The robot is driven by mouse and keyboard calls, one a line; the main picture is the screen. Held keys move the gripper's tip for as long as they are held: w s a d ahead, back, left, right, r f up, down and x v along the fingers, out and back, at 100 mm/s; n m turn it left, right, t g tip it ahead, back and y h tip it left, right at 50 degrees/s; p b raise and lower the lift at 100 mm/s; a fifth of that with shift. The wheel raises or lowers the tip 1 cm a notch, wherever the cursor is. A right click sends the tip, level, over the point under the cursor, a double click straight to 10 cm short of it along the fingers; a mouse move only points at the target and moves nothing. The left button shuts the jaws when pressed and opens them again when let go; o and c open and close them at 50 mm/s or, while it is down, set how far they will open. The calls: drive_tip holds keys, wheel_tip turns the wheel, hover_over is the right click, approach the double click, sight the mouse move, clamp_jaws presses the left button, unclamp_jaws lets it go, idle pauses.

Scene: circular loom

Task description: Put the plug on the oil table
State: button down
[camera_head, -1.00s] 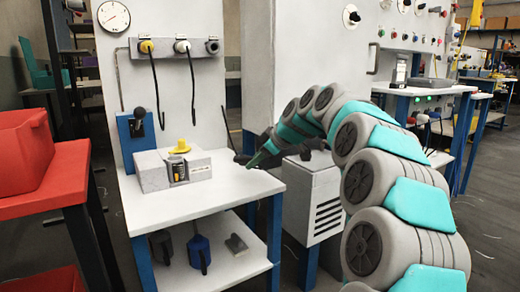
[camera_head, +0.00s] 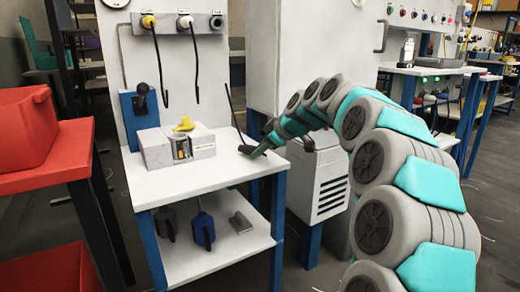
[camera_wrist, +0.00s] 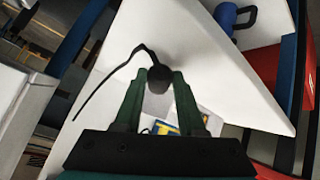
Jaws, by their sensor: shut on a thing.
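A dark plug (camera_wrist: 158,78) with a thin black cable sits between the fingertips of my gripper (camera_wrist: 158,84) in the wrist view. My gripper is shut on it. In the head view my gripper (camera_head: 250,151) is low at the right side of the white-topped table (camera_head: 205,177), which has blue legs; I take this as the oil table. The cable rises behind the gripper in that view. The white top also fills much of the wrist view (camera_wrist: 200,60). I cannot tell whether the plug touches the top.
A grey block with a yellow part (camera_head: 203,144) stands on the tabletop, left of my gripper. A blue lever stand (camera_head: 132,120) is behind it. Yellow and white plugs hang above. A grey cabinet (camera_head: 318,180) stands right of the table, a red bin (camera_head: 25,130) left.

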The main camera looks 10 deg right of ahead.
sight(261, 163)
drive_tip(key=shift+f+b, duration=0.55)
drive_tip(key=shift+f, duration=0.2)
drive_tip(key=shift+s+a+f+b, duration=0.15)
drive_tip(key=shift+f+b, duration=0.1)
drive_tip(key=shift+f, duration=0.35)
drive_tip(key=shift+s+f+b, duration=0.1)
drive_tip(key=shift+f+b, duration=0.1)
drive_tip(key=shift+f, duration=0.4)
drive_tip(key=shift+c, duration=2.4)
unclamp_jaws()
drive_tip(key=shift+s+f, duration=0.1)
drive_tip(key=shift+f, duration=0.2)
drive_tip(key=shift+o, duration=0.3)
drive_tip(key=w+r+p+v, duration=0.1)
drive_tip(key=v, duration=0.8)
drive_tip(key=shift+w+a+r, duration=0.2)
drive_tip(key=shift+s+d+r, duration=0.1)
drive_tip(key=shift+s+r, duration=0.1)
drive_tip(key=shift+r, duration=0.35)
